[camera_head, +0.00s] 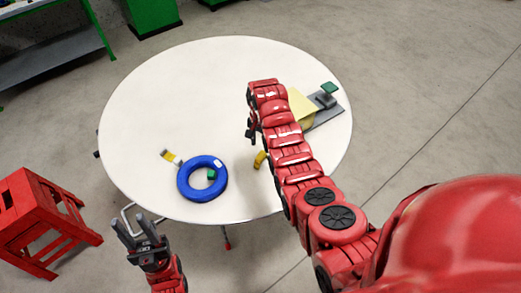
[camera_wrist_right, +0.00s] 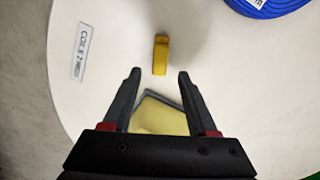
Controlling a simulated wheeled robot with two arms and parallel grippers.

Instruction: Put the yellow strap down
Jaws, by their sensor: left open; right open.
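The yellow strap (camera_head: 260,160) lies on the white round table (camera_head: 160,90), partly behind my right arm in the head view. In the right wrist view, the strap (camera_wrist_right: 160,55) is a short yellow piece on the table, just beyond and between my right fingertips. My right gripper (camera_wrist_right: 158,75) is open, with nothing held between its fingers; it also shows in the head view (camera_head: 251,127), partly hidden by my arm. My left gripper (camera_head: 135,228) is open and empty, off the table's front left edge.
A blue cable coil (camera_head: 184,188) lies near the table's front, with a green piece (camera_head: 211,174) inside and a yellow-white piece (camera_head: 171,157) beside it. A yellow block (camera_head: 300,105) and grey plate (camera_head: 328,114) are right of my arm. A red stool (camera_head: 40,220) stands left.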

